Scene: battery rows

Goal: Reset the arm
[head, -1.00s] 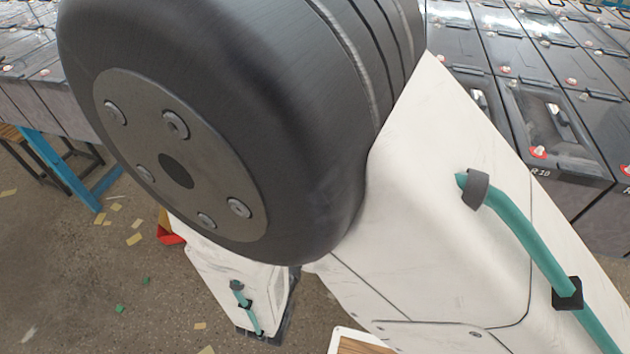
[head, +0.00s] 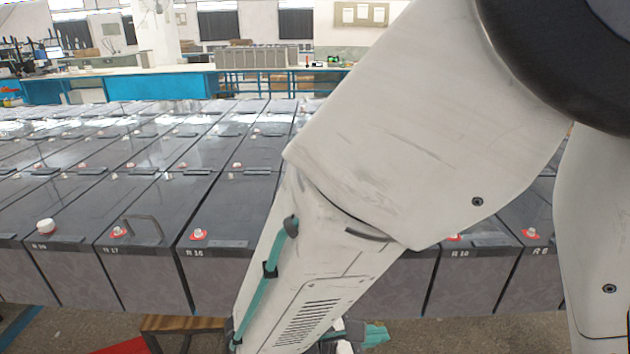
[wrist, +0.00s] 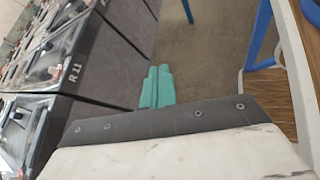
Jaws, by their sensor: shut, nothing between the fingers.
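My gripper (wrist: 157,88) shows in the wrist view as two teal fingers lying side by side, closed with nothing between them. It points over the bare floor beside the batteries. In the head view, a bit of teal at the bottom (head: 376,334) looks like its fingers, mostly hidden behind my white arm. My arm crosses the middle and right of the head view, bent downward in front of the battery row.
Rows of dark batteries (head: 146,215) fill the head view behind my arm. In the wrist view, a battery marked R 11 (wrist: 92,58) stands at left, close to the gripper. A wooden stool (head: 180,324) is low at left. Blue-fronted benches (head: 160,87) stand behind.

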